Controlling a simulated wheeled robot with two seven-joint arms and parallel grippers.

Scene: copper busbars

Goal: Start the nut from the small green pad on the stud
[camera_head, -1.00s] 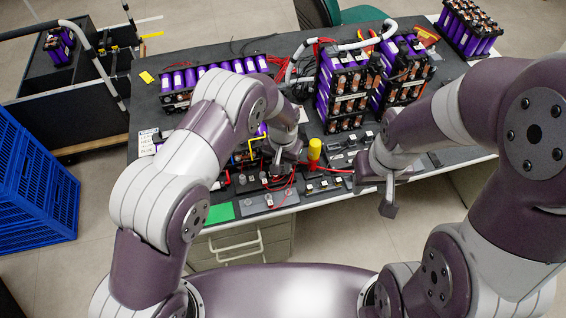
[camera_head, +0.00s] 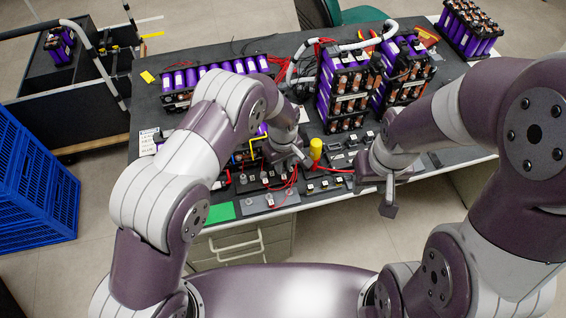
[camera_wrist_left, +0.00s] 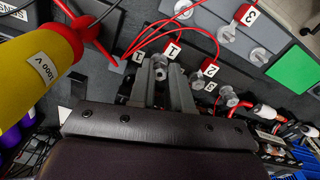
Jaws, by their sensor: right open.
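The small green pad (camera_head: 220,212) lies at the front left of the bench with nothing visible on it. It also shows bare at the right of the left wrist view (camera_wrist_left: 296,67). My left gripper (camera_wrist_left: 160,66) points down beside the number 1 tags, its fingers close around a small grey nut (camera_wrist_left: 160,73). The stud is hidden under the nut and fingertips, so I cannot tell how they meet. In the head view my left gripper (camera_head: 294,163) is over the front row of terminals. My right gripper (camera_head: 389,200) hangs open and empty in front of the bench edge.
A yellow cylinder marked 1000 V (camera_wrist_left: 38,72) stands close to my left gripper. Red wires (camera_wrist_left: 200,38) and clear-capped terminals (camera_wrist_left: 227,33) surround it. Battery modules (camera_head: 346,92) stand behind. A blue crate (camera_head: 35,185) is on the floor at left.

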